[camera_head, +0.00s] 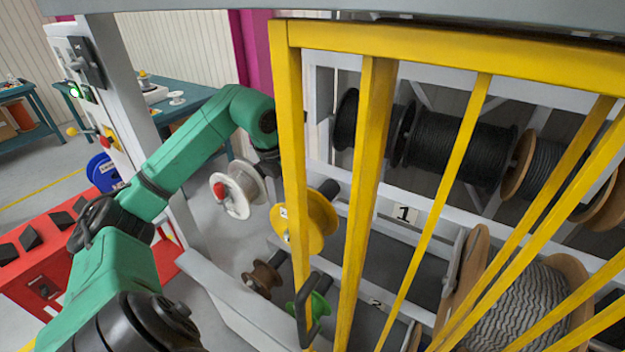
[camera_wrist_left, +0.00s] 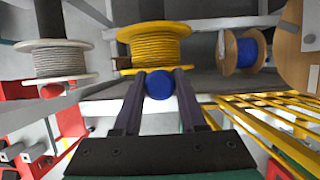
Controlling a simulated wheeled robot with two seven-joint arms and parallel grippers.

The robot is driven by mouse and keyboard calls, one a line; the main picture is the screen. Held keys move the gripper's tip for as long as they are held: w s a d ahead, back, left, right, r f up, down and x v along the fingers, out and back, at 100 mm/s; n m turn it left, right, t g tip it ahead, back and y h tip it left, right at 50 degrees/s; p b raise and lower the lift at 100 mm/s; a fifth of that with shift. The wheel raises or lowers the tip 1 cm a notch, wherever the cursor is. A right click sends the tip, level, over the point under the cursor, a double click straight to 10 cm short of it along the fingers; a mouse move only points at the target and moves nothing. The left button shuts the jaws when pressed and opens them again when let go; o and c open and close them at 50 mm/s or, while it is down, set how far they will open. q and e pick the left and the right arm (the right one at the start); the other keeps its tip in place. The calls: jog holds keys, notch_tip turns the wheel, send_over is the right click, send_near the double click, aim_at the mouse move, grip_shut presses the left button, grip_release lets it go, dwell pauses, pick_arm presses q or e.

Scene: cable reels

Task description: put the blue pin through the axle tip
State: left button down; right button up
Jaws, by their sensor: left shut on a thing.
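My left gripper (camera_wrist_left: 160,78) is shut on the blue pin, whose round blue head (camera_wrist_left: 160,84) shows between the two dark fingertips in the left wrist view. The pin's shaft is hidden. The fingertips are close in front of a yellow reel (camera_wrist_left: 153,45), which also hangs on the rack in the head view (camera_head: 316,222). Its dark axle (camera_head: 328,188) shows behind it. The axle tip is hidden behind the pin and fingers, so I cannot tell whether the pin is in it. In the head view a yellow gate post covers my left fingers. My right gripper is out of view.
A yellow barred gate (camera_head: 375,150) stands close to my left forearm. A white reel (camera_head: 240,190) with a red knob (camera_head: 222,189) hangs left of the yellow reel. Brown (camera_head: 262,280) and green (camera_head: 318,308) reels hang below. A wooden reel with blue winding (camera_wrist_left: 244,50) is at right in the wrist view.

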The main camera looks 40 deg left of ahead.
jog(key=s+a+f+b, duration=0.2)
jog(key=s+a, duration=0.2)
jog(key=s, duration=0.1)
pick_arm(q)
notch_tip(320, 180, down, 12)
jog(key=s+a+b, duration=0.1)
jog(key=b, duration=0.7)
jog(key=shift+s+a+f, duration=0.15)
jog(key=shift+s+f, duration=0.05)
jog(key=shift+s, duration=0.05)
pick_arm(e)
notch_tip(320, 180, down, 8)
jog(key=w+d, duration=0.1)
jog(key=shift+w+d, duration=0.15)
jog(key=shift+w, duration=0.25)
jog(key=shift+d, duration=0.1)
pick_arm(q)
jog(key=shift+c, duration=2.3)
grip_release()
jog(key=shift+o, duration=0.4)
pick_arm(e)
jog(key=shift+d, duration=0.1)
